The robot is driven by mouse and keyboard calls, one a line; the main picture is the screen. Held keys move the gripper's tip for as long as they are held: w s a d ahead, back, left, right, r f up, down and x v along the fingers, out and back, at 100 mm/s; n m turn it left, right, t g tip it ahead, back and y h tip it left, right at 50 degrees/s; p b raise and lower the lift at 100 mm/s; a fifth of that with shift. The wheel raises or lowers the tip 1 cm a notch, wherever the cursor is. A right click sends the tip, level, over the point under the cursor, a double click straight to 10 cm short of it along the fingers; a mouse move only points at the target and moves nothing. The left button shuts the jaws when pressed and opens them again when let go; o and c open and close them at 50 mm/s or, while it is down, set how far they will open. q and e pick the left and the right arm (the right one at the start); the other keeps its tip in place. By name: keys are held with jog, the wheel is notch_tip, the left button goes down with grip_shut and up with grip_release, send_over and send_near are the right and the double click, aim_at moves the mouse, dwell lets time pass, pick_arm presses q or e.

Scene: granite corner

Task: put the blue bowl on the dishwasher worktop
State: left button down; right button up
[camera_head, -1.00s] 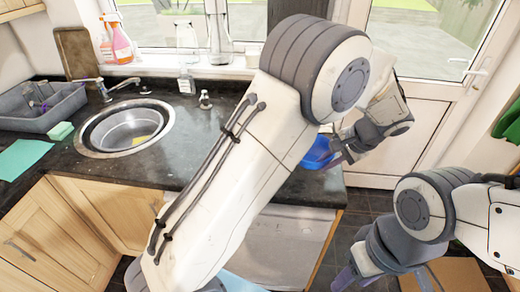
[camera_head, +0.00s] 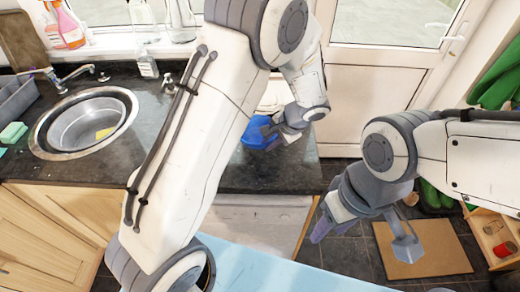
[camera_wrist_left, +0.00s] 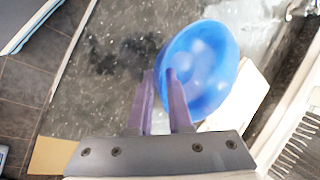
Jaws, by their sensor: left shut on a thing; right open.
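The blue bowl (camera_head: 257,136) is over the right end of the dark granite worktop (camera_head: 262,176), above the pale dishwasher front (camera_head: 262,214). My left gripper (camera_head: 272,130) is shut on the bowl's rim. In the left wrist view the bowl (camera_wrist_left: 208,62) shows its inside, with the two purple fingers (camera_wrist_left: 166,95) at its near edge and speckled worktop around it. I cannot tell whether the bowl touches the worktop. My left arm hides part of the worktop. My right gripper (camera_head: 362,238) is open and empty, over the floor right of the worktop.
A round sink (camera_head: 85,122) with a yellow sponge is at the left, and a green sponge (camera_head: 13,132) lies beside it. A light blue surface (camera_head: 290,268) is in front. A cardboard piece (camera_head: 430,250) lies on the floor, beside a wooden crate (camera_head: 497,238).

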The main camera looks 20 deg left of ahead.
pick_arm(q)
jog(key=shift+s+a+f, duration=0.25)
jog(key=shift+a+f, duration=0.3)
jog(key=shift+a, duration=0.25)
jog(key=shift+a+f, duration=0.1)
jog(key=shift+f, duration=0.2)
notch_tip(320, 180, down, 3)
jog(key=shift+f+p, duration=0.15)
jog(key=shift+p, duration=0.35)
jog(key=shift+f, duration=0.1)
jog(key=shift+f, duration=0.1)
jog(key=c, duration=1.3)
grip_release()
jog(key=o, duration=0.5)
jog(key=shift+c, duration=0.2)
